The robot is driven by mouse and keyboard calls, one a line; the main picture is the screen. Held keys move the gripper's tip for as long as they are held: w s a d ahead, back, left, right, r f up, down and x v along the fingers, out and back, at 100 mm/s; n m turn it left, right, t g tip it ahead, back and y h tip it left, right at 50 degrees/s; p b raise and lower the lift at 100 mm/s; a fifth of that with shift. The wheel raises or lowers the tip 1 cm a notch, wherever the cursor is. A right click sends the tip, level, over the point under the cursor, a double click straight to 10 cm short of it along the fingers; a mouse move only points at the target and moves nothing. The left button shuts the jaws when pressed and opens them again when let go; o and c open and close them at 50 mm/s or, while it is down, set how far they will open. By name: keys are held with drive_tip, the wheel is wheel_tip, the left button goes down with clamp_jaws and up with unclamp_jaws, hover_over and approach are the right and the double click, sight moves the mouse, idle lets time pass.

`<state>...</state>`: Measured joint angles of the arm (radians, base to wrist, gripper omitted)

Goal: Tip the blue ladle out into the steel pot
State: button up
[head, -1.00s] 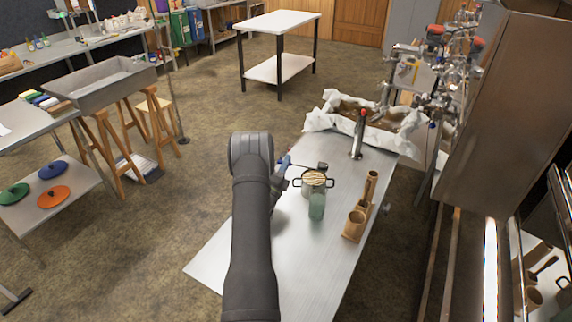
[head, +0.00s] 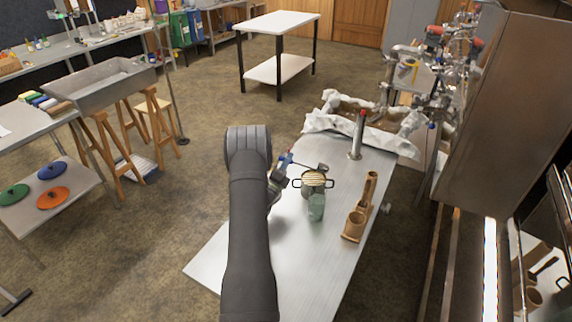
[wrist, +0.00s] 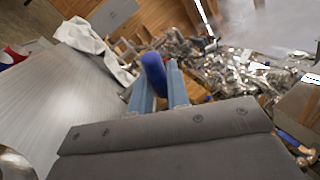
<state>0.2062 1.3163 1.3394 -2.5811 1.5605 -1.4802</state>
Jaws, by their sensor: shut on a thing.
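My gripper (head: 281,168) is shut on the blue handle of the ladle (head: 286,159). The handle also stands between the two fingers in the wrist view (wrist: 153,72). In the head view the ladle's dark bowl end shows right of the handle, just behind and above the far rim of the pot; its contents cannot be made out. The steel pot (head: 313,188) stands on the metal table, with two dark side handles and a brownish, striped top. My gripper is to the left of the pot.
A green jar (head: 316,208) stands right in front of the pot. Wooden holders (head: 356,222) are to the right, and a tap-like steel post (head: 357,140) is behind. The metal table (head: 300,270) is clear at the front.

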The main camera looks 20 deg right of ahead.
drive_tip(key=shift+s+d+r+m+g, duration=0.1)
drive_tip(key=shift+d+r+m+g, duration=0.15)
drive_tip(key=shift+r+m+g, duration=0.5)
drive_tip(key=r+m, duration=0.1)
drive_tip(key=d+r+m+g, duration=0.1)
drive_tip(key=m, duration=0.1)
drive_tip(key=s+d+r+m+g, duration=0.1)
drive_tip(key=shift+r+m, duration=0.15)
drive_tip(key=shift+m, duration=0.2)
drive_tip(key=s+d+r+m+g+y, duration=0.3)
drive_tip(key=s+d+r+m, duration=0.1)
drive_tip(key=d+r+m, duration=0.3)
drive_tip(key=shift+s+d+m+y, duration=0.35)
drive_tip(key=shift+d+m, duration=0.45)
drive_tip(key=shift+m, duration=0.3)
drive_tip(key=shift+r, duration=0.1)
